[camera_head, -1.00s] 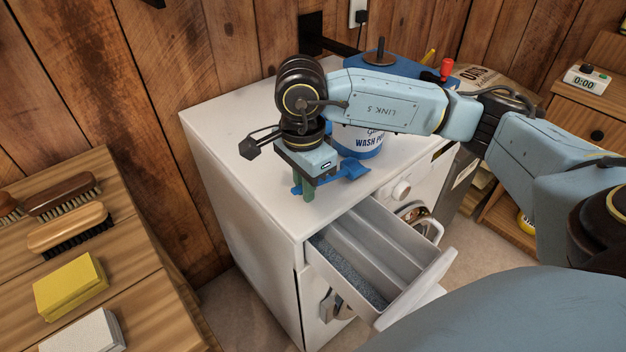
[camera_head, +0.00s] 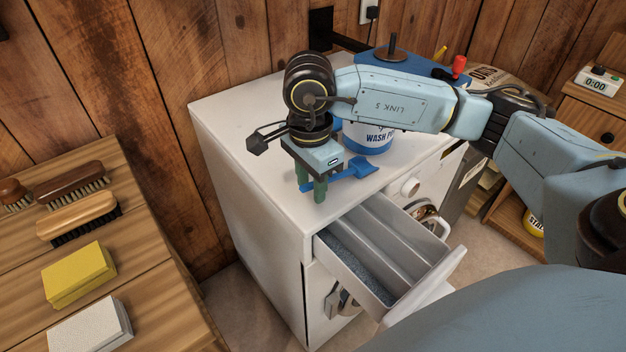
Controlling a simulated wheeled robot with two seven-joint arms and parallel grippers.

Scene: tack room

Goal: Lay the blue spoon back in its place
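The blue spoon (camera_head: 363,167) is at the top of the white washing machine (camera_head: 240,120), near its front edge, with its scoop end to the right. I cannot tell whether it touches the top. My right gripper (camera_head: 312,187) points down over the handle, with one green finger on each side of it and a gap showing between them. It looks open around the handle. A blue-and-white wash powder tub (camera_head: 370,138) stands just behind, partly hidden by my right arm. My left gripper is not in view.
The machine's detergent drawer (camera_head: 425,285) is pulled out below the gripper, with grey-blue powder in its left compartment. A wooden bench (camera_head: 150,290) at left holds brushes (camera_head: 78,214), a yellow sponge (camera_head: 78,274) and a white block (camera_head: 90,326). The machine top's left part is clear.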

